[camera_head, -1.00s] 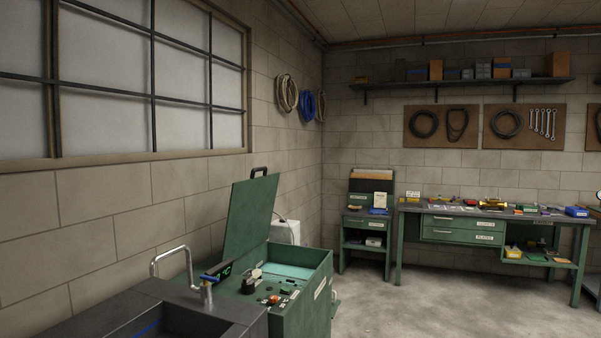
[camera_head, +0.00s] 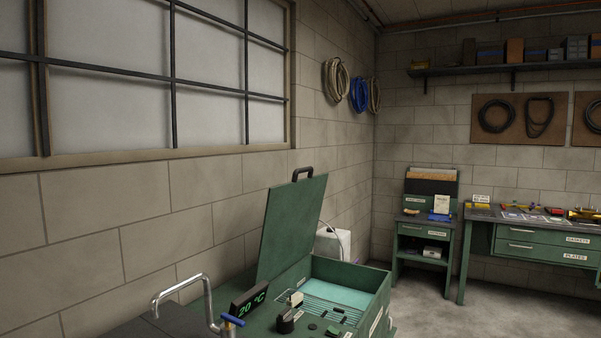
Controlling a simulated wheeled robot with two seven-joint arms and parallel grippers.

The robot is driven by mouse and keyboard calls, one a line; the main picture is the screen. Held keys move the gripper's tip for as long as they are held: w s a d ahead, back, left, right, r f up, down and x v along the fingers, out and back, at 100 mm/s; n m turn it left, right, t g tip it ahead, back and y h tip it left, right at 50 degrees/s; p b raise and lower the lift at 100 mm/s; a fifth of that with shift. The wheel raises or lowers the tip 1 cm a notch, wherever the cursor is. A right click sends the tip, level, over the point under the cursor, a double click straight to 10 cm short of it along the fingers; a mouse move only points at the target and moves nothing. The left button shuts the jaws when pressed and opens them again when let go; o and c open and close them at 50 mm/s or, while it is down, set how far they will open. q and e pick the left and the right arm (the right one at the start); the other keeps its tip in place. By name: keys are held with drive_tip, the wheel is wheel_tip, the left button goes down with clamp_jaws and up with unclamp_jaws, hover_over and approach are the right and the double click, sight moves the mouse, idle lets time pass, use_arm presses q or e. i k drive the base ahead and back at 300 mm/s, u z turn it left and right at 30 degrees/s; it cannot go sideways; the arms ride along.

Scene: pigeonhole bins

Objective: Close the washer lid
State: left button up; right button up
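The green washer (camera_head: 378,308) stands at the lower middle of the head view, against the left wall. Its green lid (camera_head: 290,228) is raised, standing nearly upright and leaning slightly back, with a dark handle (camera_head: 303,173) on its top edge. The open top shows a pale teal inside (camera_head: 345,284). A display reading 20 °C (camera_head: 249,300) and dark controls (camera_head: 287,318) sit at the front of its top. Neither of my grippers is in view.
A bent metal tap (camera_head: 186,286) and a dark sink surface stand at the near left of the washer. A white box (camera_head: 333,243) is behind it. A small green cabinet (camera_head: 423,240) and a workbench (camera_head: 530,240) stand at the back right. The floor (camera_head: 430,312) right of the washer is clear.

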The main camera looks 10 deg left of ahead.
sight(293, 209)
drive_tip(key=u, duration=0.1)
drive_tip(key=i, duration=0.3)
drive_tip(key=z, duration=1.3)
drive_tip(key=i, duration=3.05)
drive_tip(key=u, duration=3)
